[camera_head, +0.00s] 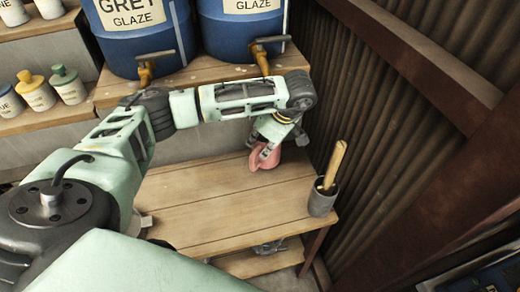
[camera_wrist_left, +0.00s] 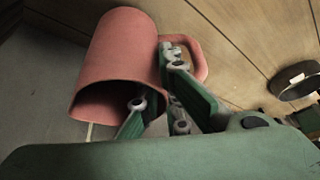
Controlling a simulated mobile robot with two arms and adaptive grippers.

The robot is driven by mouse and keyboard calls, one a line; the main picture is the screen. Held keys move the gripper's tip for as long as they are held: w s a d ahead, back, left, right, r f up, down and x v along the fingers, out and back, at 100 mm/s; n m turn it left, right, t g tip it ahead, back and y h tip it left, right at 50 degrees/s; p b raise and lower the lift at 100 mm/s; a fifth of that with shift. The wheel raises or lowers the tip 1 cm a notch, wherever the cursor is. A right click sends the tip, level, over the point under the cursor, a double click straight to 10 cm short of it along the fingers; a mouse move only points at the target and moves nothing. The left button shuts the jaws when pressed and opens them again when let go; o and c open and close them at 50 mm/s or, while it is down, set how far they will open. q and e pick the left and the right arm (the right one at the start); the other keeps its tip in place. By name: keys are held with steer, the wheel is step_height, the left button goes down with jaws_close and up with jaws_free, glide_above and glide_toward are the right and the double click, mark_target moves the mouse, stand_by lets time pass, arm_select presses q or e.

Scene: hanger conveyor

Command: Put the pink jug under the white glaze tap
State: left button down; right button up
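The pink jug (camera_head: 264,160) is at the back right of the low wooden table, below the right blue barrel's tap (camera_head: 262,60). That barrel's label shows only GLAZE; its colour word is cut off. My left gripper (camera_head: 268,147) reaches down to the jug. In the left wrist view the pink jug (camera_wrist_left: 118,58) appears tilted, mouth toward the camera. My left gripper (camera_wrist_left: 160,88) has one finger in the mouth and one outside by the handle, shut on the wall between them. Whether the jug's base touches the table is hidden. My right gripper is not in view.
A grey cup with a wooden-handled tool (camera_head: 323,197) stands at the table's right edge. A grey-glaze barrel (camera_head: 137,35) stands on the shelf above, its tap beside the arm. A corrugated wall (camera_head: 370,120) closes the right side. The table's middle (camera_head: 205,205) is clear.

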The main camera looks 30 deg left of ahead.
arm_select(q)
steer(key=shift+s+f, duration=0.15)
steer(key=shift+f, duration=1.25)
steer(key=c, duration=2)
jaws_free()
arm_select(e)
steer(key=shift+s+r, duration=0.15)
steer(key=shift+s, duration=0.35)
arm_select(q)
steer(key=shift+r, duration=0.1)
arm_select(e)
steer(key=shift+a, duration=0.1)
